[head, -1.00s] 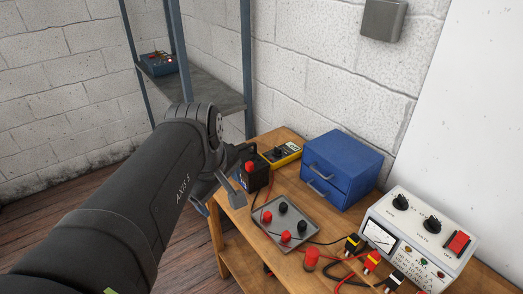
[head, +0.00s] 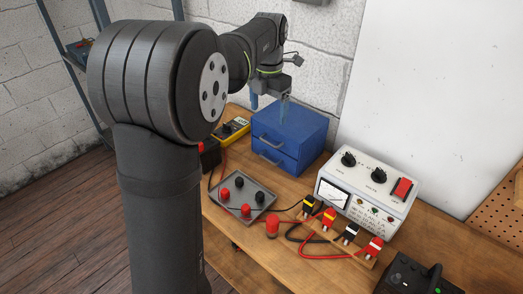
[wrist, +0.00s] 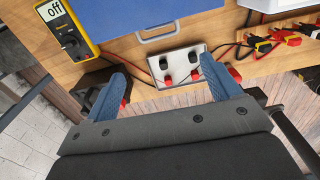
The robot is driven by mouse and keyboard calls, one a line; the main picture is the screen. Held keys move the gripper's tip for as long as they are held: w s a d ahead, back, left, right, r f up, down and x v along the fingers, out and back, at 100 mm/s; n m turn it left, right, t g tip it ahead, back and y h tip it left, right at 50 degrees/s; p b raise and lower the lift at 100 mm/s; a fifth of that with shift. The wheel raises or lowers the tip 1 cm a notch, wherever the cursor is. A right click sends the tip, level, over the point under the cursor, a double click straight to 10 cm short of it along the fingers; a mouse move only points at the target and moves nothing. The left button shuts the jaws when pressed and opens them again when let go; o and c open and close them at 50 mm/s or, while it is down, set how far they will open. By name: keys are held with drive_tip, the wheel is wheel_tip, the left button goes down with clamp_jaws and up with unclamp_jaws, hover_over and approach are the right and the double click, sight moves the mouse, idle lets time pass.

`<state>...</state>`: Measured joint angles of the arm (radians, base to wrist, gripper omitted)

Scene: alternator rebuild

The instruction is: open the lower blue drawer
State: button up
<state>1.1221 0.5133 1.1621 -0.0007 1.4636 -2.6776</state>
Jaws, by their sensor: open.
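The blue two-drawer cabinet (head: 298,128) stands on the wooden bench against the wall. Both drawers look shut. The lower drawer (head: 274,154) has a pale bar handle (head: 270,161) on its front; the upper drawer has a similar handle (head: 269,142). My gripper (head: 269,109) is open and empty, its blue fingers pointing down over the cabinet's upper front area in the head view. Its exact height above the cabinet is unclear. In the wrist view the cabinet's blue top (wrist: 155,14) and one handle (wrist: 159,37) lie beyond the open fingers; the lower drawer cannot be made out there.
A grey tray (head: 258,204) with red and black caps sits in front of the cabinet. A yellow multimeter (head: 232,129) stands left of it. A white power supply (head: 368,190) is at right, with clamps and cables before it. A red cap (head: 272,226) stands near the tray.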

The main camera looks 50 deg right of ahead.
drive_tip(key=f, duration=0.1)
approach(268, 154)
drive_tip(key=s+a+f, duration=0.2)
drive_tip(key=f, duration=0.1)
drive_tip(key=s+a+f, duration=0.1)
drive_tip(key=f, duration=0.1)
drive_tip(key=shift+s+a+f, duration=0.1)
drive_tip(key=shift+a+f, duration=0.1)
drive_tip(key=shift+a, duration=0.15)
drive_tip(key=c, duration=1.1)
drive_tip(key=a, duration=1)
drive_tip(key=shift+a, duration=0.3)
drive_tip(key=shift+c, duration=0.2)
drive_tip(key=o, duration=1.1)
drive_tip(key=shift+o, duration=0.2)
drive_tip(key=shift+r, duration=0.1)
wheel_tip(268, 154, up, 17)
drive_tip(key=shift+r, duration=0.15)
